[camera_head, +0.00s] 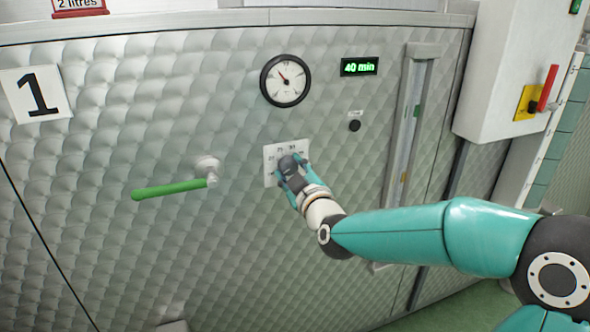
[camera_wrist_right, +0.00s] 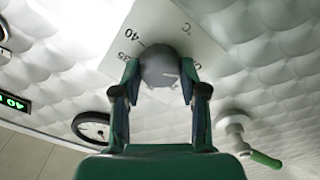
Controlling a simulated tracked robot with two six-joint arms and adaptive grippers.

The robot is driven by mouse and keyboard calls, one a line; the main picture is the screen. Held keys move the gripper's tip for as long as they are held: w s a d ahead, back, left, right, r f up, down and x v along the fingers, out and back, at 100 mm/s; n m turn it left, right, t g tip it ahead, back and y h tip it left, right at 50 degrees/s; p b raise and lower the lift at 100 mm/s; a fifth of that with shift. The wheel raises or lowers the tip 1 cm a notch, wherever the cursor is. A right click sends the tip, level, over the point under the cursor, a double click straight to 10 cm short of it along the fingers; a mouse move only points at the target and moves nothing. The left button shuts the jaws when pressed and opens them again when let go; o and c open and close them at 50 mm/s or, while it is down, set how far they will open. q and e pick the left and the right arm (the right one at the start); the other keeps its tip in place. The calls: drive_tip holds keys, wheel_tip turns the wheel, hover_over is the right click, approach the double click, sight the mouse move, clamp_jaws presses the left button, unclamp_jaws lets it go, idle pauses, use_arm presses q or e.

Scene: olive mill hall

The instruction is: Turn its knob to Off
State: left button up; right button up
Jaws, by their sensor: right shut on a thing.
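The round dark grey knob (camera_head: 288,162) is on a white dial plate (camera_head: 269,153) on the quilted metal front of the machine. In the right wrist view the knob (camera_wrist_right: 160,66) sits between my two fingertips. No "Off" mark can be read. My right gripper (camera_head: 291,170) is shut on the knob, one finger on each side of it. Which mark the knob points to, I cannot tell. My left gripper is not in view.
A green-handled lever (camera_head: 170,189) sticks out left of the plate. Above are a round gauge (camera_head: 285,80), a green "40 min" display (camera_head: 359,66) and a small black button (camera_head: 355,126). A white box with a red lever (camera_head: 548,88) hangs at the right.

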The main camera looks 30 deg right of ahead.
drive_tip(key=shift+f+n, duration=0.3)
drive_tip(key=shift+f, duration=0.15)
drive_tip(key=o, duration=1.1)
drive_tip(key=shift+c, duration=0.2)
drive_tip(key=shift+o, duration=0.4)
drive_tip(key=shift+r, duration=0.25)
drive_tip(key=shift+s, duration=0.1)
